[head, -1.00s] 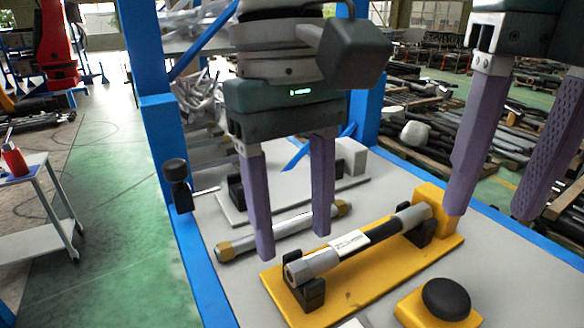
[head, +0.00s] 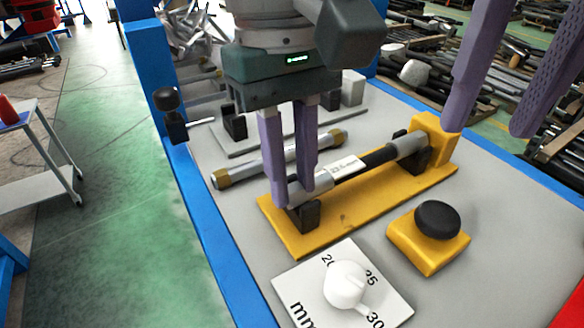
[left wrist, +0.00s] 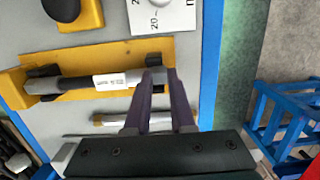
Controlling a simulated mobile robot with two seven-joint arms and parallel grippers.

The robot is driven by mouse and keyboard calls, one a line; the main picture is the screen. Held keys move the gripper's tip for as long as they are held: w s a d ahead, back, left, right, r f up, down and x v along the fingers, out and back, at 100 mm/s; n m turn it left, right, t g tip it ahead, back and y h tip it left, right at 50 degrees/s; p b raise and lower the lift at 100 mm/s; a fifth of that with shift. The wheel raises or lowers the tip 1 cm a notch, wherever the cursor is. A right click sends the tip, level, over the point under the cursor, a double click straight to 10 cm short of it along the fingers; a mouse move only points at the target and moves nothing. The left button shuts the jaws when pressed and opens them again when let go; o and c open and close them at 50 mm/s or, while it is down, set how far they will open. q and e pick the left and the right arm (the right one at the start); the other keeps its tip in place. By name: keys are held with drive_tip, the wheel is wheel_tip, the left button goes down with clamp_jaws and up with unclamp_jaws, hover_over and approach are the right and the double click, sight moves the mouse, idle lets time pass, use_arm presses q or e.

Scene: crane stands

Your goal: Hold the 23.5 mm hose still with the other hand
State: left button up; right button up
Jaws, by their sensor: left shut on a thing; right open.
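My left gripper (head: 291,197) is shut on the hose's left end fitting, at the near-left cradle. The left wrist view shows the same fingers (left wrist: 157,76) at that end of the hose (left wrist: 78,83). My right gripper (head: 490,130) is open and empty, above and beyond the fixture's right end, apart from the hose.
A silver hose with brass ends (head: 222,180) lies behind the fixture. A black button on a yellow base (head: 436,221) and a white plate with a dial knob (head: 345,283) sit in front. A clamp-like black part (head: 172,115) stands at the blue left edge.

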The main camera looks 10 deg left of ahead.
idle(2.1)
drive_tip(key=c, duration=0.6)
drive_tip(key=shift+s+a+r+m, duration=0.1)
drive_tip(key=shift+r+m, duration=0.1)
drive_tip(key=shift+m, duration=0.2)
drive_tip(key=shift+c, duration=0.6)
drive_tip(key=shift+s+r+m, duration=0.15)
drive_tip(key=shift+r+m, duration=0.15)
drive_tip(key=shift+m, duration=0.3)
clamp_jaws()
drive_tip(key=r+m, duration=0.1)
drive_tip(key=m, duration=0.2)
drive_tip(key=s+r+m, duration=0.1)
drive_tip(key=m, duration=0.2)
drive_tip(key=r+m+t, duration=0.1)
drive_tip(key=r+m, duration=0.1)
drive_tip(key=shift+s+m, duration=0.2)
drive_tip(key=shift+m, duration=0.2)
